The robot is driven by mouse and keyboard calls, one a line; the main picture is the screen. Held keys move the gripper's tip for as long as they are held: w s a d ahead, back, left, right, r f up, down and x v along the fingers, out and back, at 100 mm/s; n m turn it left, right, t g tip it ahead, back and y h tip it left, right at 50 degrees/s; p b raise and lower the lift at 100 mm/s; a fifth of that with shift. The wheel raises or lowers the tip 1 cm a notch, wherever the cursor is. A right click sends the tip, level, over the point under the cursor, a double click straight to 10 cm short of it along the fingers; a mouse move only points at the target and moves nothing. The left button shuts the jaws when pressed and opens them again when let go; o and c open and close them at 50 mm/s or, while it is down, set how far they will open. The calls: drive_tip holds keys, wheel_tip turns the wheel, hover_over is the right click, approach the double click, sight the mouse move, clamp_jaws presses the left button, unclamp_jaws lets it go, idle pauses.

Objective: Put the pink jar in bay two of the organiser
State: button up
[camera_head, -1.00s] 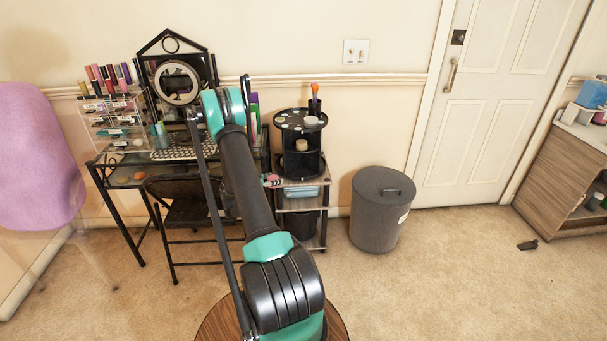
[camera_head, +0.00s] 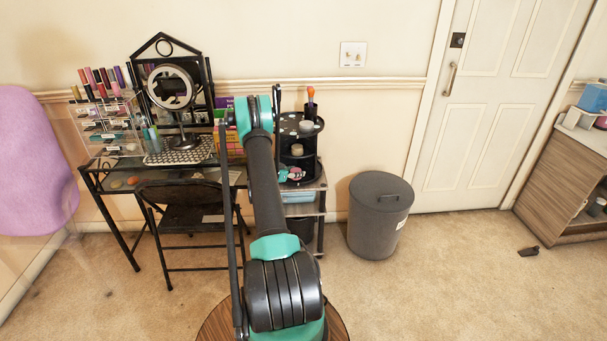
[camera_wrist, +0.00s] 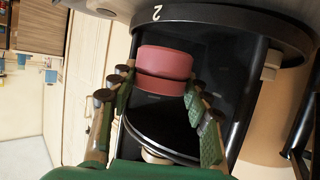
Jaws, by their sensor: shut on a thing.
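The pink jar (camera_wrist: 164,66), short and round with a seam near its lower edge, is between the fingers of my gripper (camera_wrist: 161,82) in the wrist view. The gripper is shut on it. The black organiser (camera_head: 312,149) is a round tiered stand on a small shelf unit. In the wrist view its black wall and a rim marked with a white 2 (camera_wrist: 156,14) are around and beyond the jar. My gripper is at the organiser's lower opening in the head view, small and partly hidden. I cannot tell whether the jar touches the bay floor.
Things stand on the organiser's top, including an orange-tipped item (camera_head: 310,94). To its left are a round mirror (camera_head: 172,88), a clear drawer box (camera_head: 107,126) and a chair (camera_head: 182,205). A grey bin (camera_head: 378,216) stands on the floor to the right.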

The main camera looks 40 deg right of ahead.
sight(308, 172)
drive_tip(key=d, duration=0.2)
drive_tip(key=w+d, duration=0.1)
drive_tip(key=d, duration=0.1)
drive_tip(key=shift+d, duration=0.4)
drive_tip(key=shift+w+d, duration=0.1)
drive_tip(key=shift+d, duration=0.45)
drive_tip(key=shift+f, duration=1.8)
drive_tip(key=o, duration=1.3)
drive_tip(key=shift+f, duration=0.1)
drive_tip(key=shift+c, duration=0.2)
